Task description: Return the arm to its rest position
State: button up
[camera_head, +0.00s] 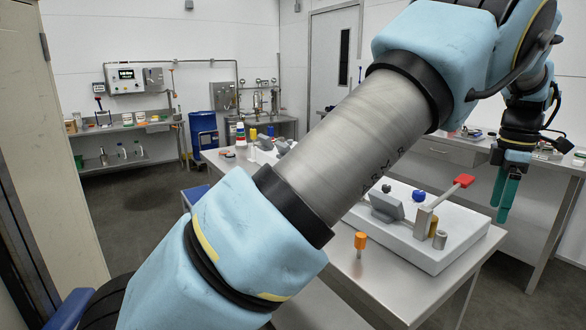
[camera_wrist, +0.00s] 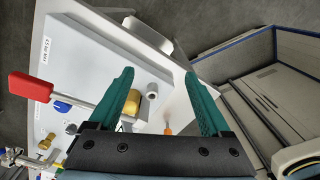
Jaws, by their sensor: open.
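My gripper (camera_head: 507,190) hangs at the right of the head view, fingers pointing down. It is beside the right end of the white panel block (camera_head: 432,243), apart from it. In the wrist view its two green fingers (camera_wrist: 160,95) are spread with nothing held between them. My arm crosses the middle of the head view and hides part of the steel table (camera_head: 350,270). A red-handled lever (camera_head: 464,181) stands on the block, and its red handle (camera_wrist: 30,87) shows at the left in the wrist view.
An orange-topped peg (camera_head: 360,241) stands on the table's front part. A blue knob (camera_head: 418,195) and a brass cylinder (camera_head: 440,240) are on the block. Another bench (camera_head: 450,150) stands behind on the right. A blue drum (camera_head: 203,130) stands at the back; open floor lies left.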

jog(key=w+a+f+m, duration=0.15)
jog(key=w+a, duration=0.35)
jog(key=a, duration=0.5)
jog(key=w+a+m, duration=0.2)
jog(key=w+a, duration=0.2)
jog(key=a, duration=0.6)
jog(key=w+a+f+m, duration=0.1)
jog(key=w+a, duration=0.4)
jog(key=a, duration=0.5)
jog(key=s+a+f+m, duration=0.1)
jog(key=s+a, duration=0.3)
jog(key=a, duration=0.4)
jog(key=s+a+f+m+t, duration=0.1)
jog(key=s+a+m, duration=0.3)
jog(key=a, duration=0.5)
jog(key=s+a+f+m, duration=0.2)
jog(key=s+a+m, duration=0.1)
jog(key=a, duration=0.5)
jog(key=shift+s+a+f+t, duration=0.2)
jog(key=shift+s+f+t, duration=0.1)
jog(key=shift+s, duration=0.55)
